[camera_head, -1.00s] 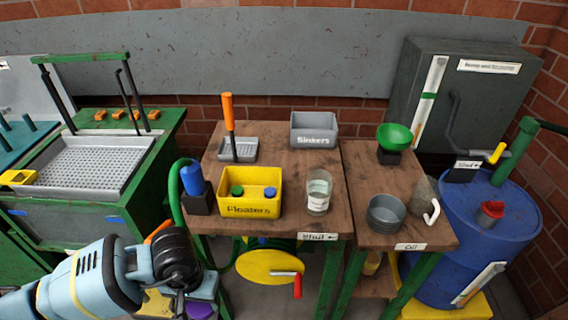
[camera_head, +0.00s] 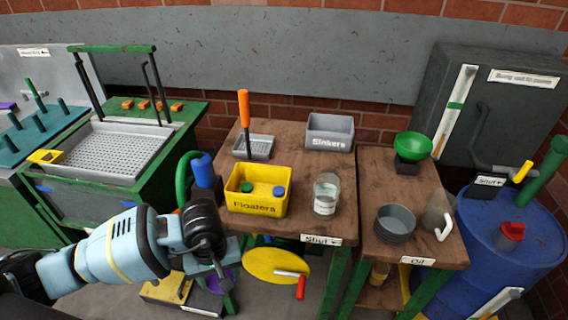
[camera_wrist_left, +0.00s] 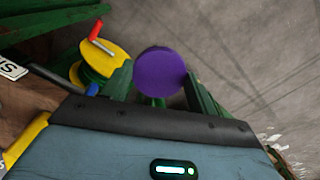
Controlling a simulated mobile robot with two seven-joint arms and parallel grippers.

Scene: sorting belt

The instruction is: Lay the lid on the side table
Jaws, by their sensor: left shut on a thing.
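The lid appears to be a purple disc (camera_wrist_left: 160,72), held between the dark green fingers of my left gripper (camera_wrist_left: 160,88) in the left wrist view. In the head view, my left gripper (camera_head: 224,272) is low in front of the middle wooden table (camera_head: 290,190), left of the yellow wheel. Only a little of the purple lid (camera_head: 222,282) shows there, partly hidden by the gripper. A smaller wooden table (camera_head: 378,165) stands to the right, with a sign reading "Oil" on its front edge. My right gripper is not in view.
The middle table holds a yellow "Floaters" bin (camera_head: 257,205), a grey "Sinkers" bin (camera_head: 330,132) and a glass jar (camera_head: 326,194). The smaller table holds a green funnel (camera_head: 413,145), a grey bowl (camera_head: 395,224) and a clear vessel (camera_head: 438,212). A blue drum (camera_head: 510,245) stands at right.

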